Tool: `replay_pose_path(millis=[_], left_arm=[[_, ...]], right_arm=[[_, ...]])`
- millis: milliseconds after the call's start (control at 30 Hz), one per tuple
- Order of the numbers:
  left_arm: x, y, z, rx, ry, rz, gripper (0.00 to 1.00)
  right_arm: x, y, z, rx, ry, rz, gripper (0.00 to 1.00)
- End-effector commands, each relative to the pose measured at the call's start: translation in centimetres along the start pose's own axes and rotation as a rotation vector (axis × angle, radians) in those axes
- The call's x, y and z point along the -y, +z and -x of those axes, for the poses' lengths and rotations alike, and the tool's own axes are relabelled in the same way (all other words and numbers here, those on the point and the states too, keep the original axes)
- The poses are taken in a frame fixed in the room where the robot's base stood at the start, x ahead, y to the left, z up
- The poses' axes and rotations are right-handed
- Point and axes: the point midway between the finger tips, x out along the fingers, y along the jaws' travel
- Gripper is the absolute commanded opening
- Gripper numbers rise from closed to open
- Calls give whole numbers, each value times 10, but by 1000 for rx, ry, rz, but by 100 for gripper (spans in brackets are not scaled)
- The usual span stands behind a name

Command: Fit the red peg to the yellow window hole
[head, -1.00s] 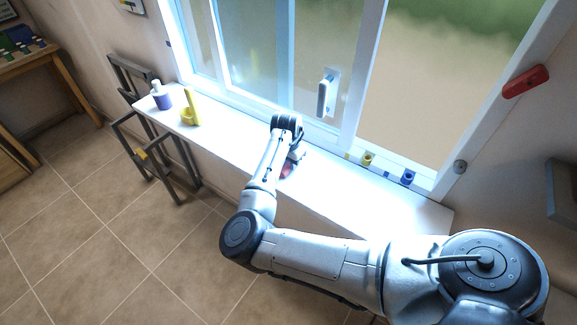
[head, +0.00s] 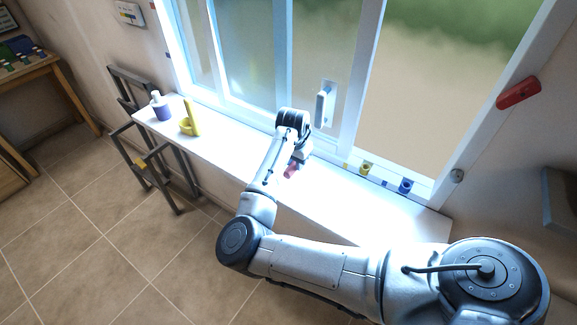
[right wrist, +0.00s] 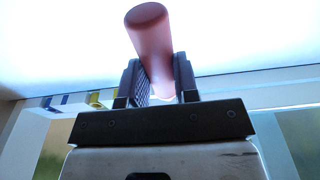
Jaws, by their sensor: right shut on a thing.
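My right gripper (head: 296,161) is shut on the red peg (head: 290,171), above the white window sill. In the right wrist view the peg (right wrist: 150,40) sticks out from between the two fingers (right wrist: 158,82), its round end toward the camera. The yellow window hole appears to be the small yellow socket (head: 365,168) on the lower window frame, right of the gripper and apart from the peg. A yellow patch (right wrist: 97,99) also shows in the right wrist view. The inside of the hole is too small to make out. My left gripper is not in view.
A blue socket (head: 405,186) sits right of the yellow one. A window handle (head: 325,106) stands out near the gripper. The sill (head: 350,205) is clear on the right.

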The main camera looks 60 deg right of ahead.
Motion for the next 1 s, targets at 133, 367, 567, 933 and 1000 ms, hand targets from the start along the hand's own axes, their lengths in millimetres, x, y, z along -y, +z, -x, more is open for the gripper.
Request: replay_pose_path(millis=[133,367,567,933,1000], left_arm=[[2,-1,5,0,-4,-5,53],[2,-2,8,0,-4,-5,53],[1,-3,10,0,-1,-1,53],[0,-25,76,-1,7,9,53],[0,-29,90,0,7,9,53]], right_arm=[[-31,-13,19,-2,-1,-5,0],[-66,-27,39,-1,0,-3,0],[-84,-35,49,18,0,-3,0],[-174,-42,39,268,1,44,0],[-196,-44,38,319,1,76,0]])
